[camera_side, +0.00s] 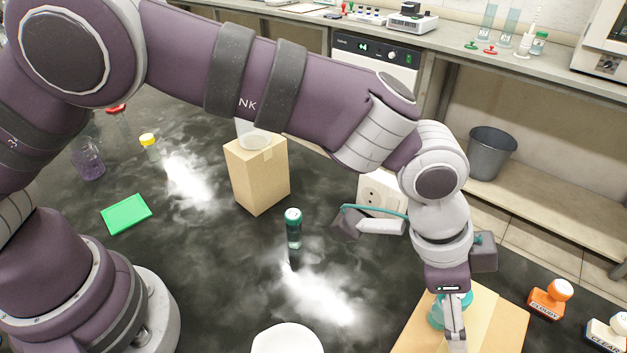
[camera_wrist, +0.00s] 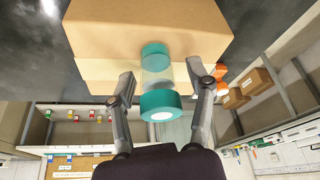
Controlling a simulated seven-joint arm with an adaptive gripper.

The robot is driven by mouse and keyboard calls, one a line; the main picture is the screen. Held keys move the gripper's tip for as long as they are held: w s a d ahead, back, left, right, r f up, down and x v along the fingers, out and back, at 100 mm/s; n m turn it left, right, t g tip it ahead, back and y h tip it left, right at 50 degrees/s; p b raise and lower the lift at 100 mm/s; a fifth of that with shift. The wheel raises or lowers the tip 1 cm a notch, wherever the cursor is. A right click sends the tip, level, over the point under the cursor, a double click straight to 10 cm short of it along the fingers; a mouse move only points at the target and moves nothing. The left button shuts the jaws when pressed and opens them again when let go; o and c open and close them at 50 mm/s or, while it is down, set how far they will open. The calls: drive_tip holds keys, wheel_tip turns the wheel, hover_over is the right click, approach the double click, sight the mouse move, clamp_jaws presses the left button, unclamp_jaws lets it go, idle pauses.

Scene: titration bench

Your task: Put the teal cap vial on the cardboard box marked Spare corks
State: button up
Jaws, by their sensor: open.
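A clear vial with a teal cap (camera_wrist: 160,105) stands between the fingers of my gripper (camera_wrist: 166,88) in the wrist view, its far end at the top of a cardboard box (camera_wrist: 150,22). The fingers are open, one on each side of the vial, with gaps visible. In the side view my gripper (camera_side: 452,325) points down over the low cardboard box (camera_side: 500,325) at lower right, and the teal of the vial (camera_side: 437,312) shows partly hidden behind a finger. No writing can be read on this box.
Another teal-capped vial (camera_side: 293,228) stands on the dark bench. A taller cardboard box (camera_side: 257,178) bears a pale vessel.

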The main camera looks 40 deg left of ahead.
drive_tip(key=v, duration=1.2)
drive_tip(key=w+a+r+n+t, duration=0.1)
drive_tip(key=a+r+n+t, duration=0.2)
drive_tip(key=a, duration=0.7)
drive_tip(key=s+a+n+y, duration=0.1)
drive_tip(key=s+a+n, duration=0.1)
drive_tip(key=a, duration=0.3)
drive_tip(key=s+a+f+n+y, duration=0.1)
drive_tip(key=s+a+n, duration=0.2)
drive_tip(key=a, duration=0.3)
drive_tip(key=s+a+f+n+y, duration=0.1)
drive_tip(key=s+a+n+y, duration=0.1)
drive_tip(key=s+a+n, duration=0.1)
drive_tip(key=a+n, duration=0.1)
drive_tip(key=a, duration=0.1)
drive_tip(key=shift+a+n+t, duration=0.3)
